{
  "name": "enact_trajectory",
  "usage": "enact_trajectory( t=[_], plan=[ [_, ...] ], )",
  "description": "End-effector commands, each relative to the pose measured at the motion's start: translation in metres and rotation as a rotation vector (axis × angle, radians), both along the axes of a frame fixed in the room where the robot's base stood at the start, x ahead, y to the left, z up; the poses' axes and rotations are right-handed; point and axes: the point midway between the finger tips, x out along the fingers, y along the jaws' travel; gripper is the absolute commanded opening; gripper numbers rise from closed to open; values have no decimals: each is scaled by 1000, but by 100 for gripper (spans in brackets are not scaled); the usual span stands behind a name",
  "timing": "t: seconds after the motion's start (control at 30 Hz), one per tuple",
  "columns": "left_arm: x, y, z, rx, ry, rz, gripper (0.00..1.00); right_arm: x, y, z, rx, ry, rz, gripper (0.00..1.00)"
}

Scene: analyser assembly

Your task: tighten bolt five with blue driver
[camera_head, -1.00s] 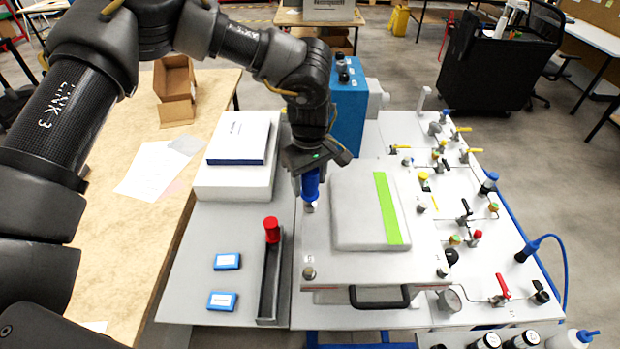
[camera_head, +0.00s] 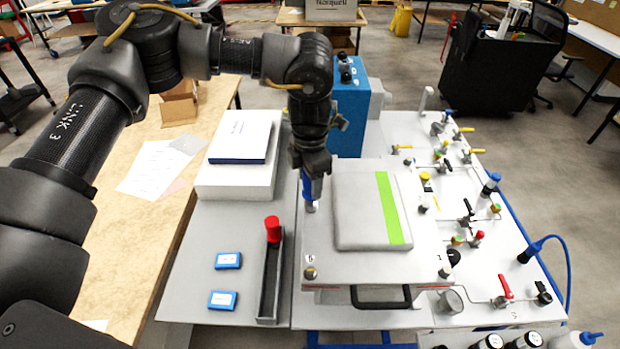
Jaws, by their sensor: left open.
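The blue driver (camera_head: 312,190) stands upright at the left side of the analyser's light grey plate (camera_head: 385,270), its metal tip low over the plate. The bolt under the tip is hidden. My left gripper (camera_head: 312,174) points down over the driver's top with its jaws open; the fingers are at the handle's upper end, and I cannot tell whether they touch it. Another bolt (camera_head: 310,273) sits at the plate's front left corner beside a small label too small to read surely. My right gripper is not in view.
Two small blue boxes (camera_head: 228,261) lie on the grey table. A raised grey cover (camera_head: 360,215) with a green stripe sits on the plate. Valves and tubing (camera_head: 465,215) crowd the right.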

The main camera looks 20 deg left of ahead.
Motion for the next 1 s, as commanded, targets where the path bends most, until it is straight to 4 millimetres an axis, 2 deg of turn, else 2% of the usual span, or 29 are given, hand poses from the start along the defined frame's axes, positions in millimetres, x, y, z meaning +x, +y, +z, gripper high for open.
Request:
enact_trajectory(
  t=[0.07,0.4,0.47,0.67,1.0],
  plan=[
    [0,0,0,0,0,-1,51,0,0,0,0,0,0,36],
    [0,0,0,0,0,-4,6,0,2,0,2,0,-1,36],
    [0,0,0,0,0,-4,0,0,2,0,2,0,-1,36],
    [0,0,0,1,-1,-89,0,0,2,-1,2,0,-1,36],
    [2,0,-1,1,-1,-672,0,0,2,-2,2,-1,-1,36]
  ],
)
